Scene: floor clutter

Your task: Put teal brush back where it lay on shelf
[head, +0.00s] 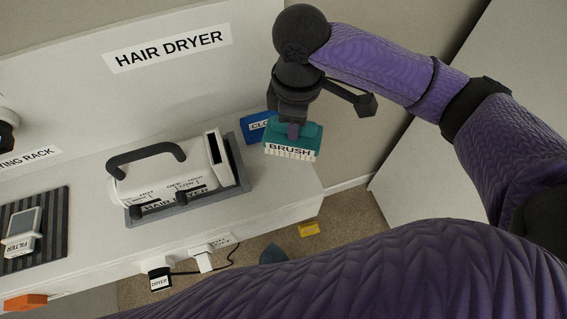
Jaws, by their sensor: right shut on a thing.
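The teal brush (290,143) has a white label reading BRUSH and pale bristles along its lower edge. My right gripper (293,128) is shut on its top and holds it at the right end of the white shelf (285,185). The brush partly covers a blue item (257,126) whose label starts with CLO. I cannot tell whether the brush touches the shelf or that item. My left gripper is not in view.
A white hair dryer (165,178) sits in a grey tray (240,178) left of the brush. A filter (22,232) lies on a dark ribbed rack (50,215) further left. Below the shelf are a plug (203,262), a yellow item (309,229) and carpet. My purple arm fills the lower right.

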